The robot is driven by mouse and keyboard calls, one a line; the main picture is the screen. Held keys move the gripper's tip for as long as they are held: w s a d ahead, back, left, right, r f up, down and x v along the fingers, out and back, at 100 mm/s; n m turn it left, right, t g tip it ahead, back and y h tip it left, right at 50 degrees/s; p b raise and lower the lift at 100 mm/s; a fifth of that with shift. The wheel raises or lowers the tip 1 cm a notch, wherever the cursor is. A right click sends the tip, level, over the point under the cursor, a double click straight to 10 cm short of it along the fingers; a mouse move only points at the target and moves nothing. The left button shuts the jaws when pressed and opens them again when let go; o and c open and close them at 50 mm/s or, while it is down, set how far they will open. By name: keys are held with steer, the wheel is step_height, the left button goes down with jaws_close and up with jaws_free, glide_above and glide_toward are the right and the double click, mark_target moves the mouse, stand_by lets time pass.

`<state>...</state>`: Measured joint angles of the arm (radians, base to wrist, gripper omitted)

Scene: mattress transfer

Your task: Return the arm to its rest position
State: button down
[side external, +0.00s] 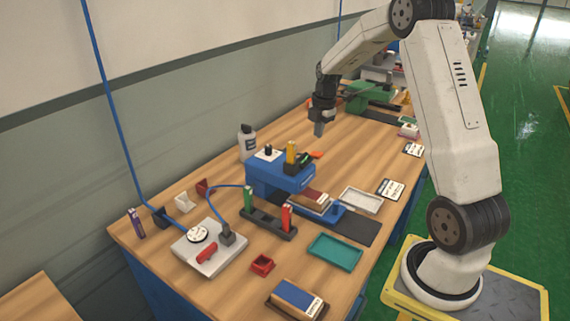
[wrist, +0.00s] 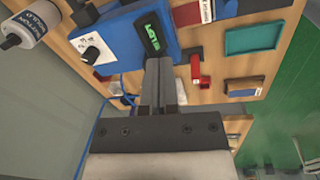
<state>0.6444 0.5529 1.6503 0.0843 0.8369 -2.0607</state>
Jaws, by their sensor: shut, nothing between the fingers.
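My gripper (side external: 319,128) hangs from my raised arm above the back part of the wooden workbench (side external: 365,145), pointing down. In the side view it is behind and above the blue box (side external: 262,178), apart from it. In the wrist view my gripper's fingers (wrist: 160,66) are together with nothing held between them. The blue box also shows past the fingertips in the wrist view (wrist: 122,28).
A white bottle (side external: 247,148) stands beside the blue box. A teal tray (side external: 335,252) lies near the bench edge. A green machine (side external: 357,97) stands behind my gripper. Air around the gripper looks clear.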

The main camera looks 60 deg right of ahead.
steer(key=s+a+m, duration=0.3)
steer(key=a+m, duration=0.5)
steer(key=a, duration=1)
steer(key=s+a+f+m+t, duration=0.1)
steer(key=s+a+f+m, duration=0.1)
steer(key=s+a+m, duration=0.5)
steer(key=s+a, duration=0.2)
steer(key=a, duration=0.2)
steer(key=shift+s+a+f+m, duration=0.15)
steer(key=shift+s+f+m, duration=0.15)
steer(key=shift+s, duration=0.1)
